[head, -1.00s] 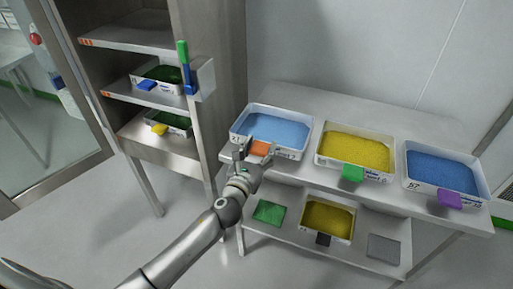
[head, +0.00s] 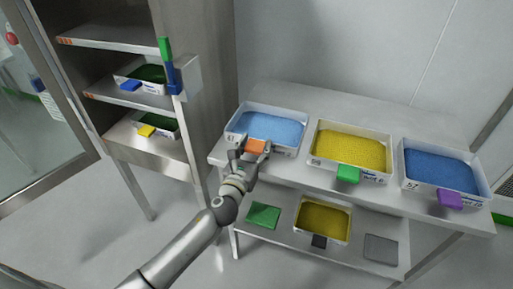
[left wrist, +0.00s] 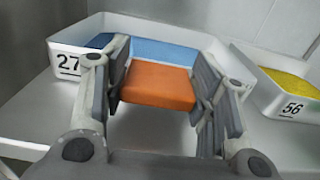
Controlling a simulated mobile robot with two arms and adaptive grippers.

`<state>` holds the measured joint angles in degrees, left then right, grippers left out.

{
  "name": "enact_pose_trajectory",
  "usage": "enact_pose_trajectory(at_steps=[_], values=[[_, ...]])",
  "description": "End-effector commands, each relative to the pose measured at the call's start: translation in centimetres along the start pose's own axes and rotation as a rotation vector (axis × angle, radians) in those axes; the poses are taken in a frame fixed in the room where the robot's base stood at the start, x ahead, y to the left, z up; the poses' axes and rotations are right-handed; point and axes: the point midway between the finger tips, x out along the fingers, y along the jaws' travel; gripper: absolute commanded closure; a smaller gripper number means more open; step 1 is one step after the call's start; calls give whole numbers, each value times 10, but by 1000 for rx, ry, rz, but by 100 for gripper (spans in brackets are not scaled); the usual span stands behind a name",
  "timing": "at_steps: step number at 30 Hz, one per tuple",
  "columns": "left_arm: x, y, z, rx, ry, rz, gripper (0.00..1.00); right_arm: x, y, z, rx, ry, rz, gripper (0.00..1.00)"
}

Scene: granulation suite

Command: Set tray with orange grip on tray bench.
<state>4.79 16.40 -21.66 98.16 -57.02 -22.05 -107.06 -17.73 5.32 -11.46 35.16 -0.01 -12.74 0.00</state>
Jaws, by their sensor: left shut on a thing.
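The tray with the orange grip (head: 236,137) is white, holds light blue granules and sits at the left end of the bench's upper top (head: 300,94). Its orange grip (head: 256,146) faces me. My left gripper (head: 252,153) is shut on the orange grip, one finger on each side. In the left wrist view the fingers (left wrist: 160,95) flank the orange grip (left wrist: 158,86), and the tray's white wall (left wrist: 66,61) bears the number 27. The tray looks level; I cannot tell whether its underside fully touches the bench. My right gripper is not in view.
A yellow-filled tray with a green grip (head: 348,174) stands close on the right, then a blue-filled one with a purple grip (head: 450,199). The lower shelf (head: 279,235) holds a tray with a dark grip (head: 319,241) and coloured plates. A cabinet (head: 205,60) stands left.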

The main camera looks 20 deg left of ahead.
Motion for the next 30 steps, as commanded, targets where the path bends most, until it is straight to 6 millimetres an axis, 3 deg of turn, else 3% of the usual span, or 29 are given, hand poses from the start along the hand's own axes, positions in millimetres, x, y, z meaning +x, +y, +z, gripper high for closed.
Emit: enact_pose_trajectory(at_steps=[5,6,12,19,23,30], values=[[0,0,2,1,-3,0,80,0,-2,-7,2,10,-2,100],[0,0,2,1,-3,-1,44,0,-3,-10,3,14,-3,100],[0,0,1,1,-2,0,22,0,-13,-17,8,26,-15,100],[0,0,1,0,-1,0,22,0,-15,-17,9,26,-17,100],[-3,0,-1,0,2,0,22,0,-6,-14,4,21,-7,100],[-37,0,-2,0,4,-1,22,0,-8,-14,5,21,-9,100]])
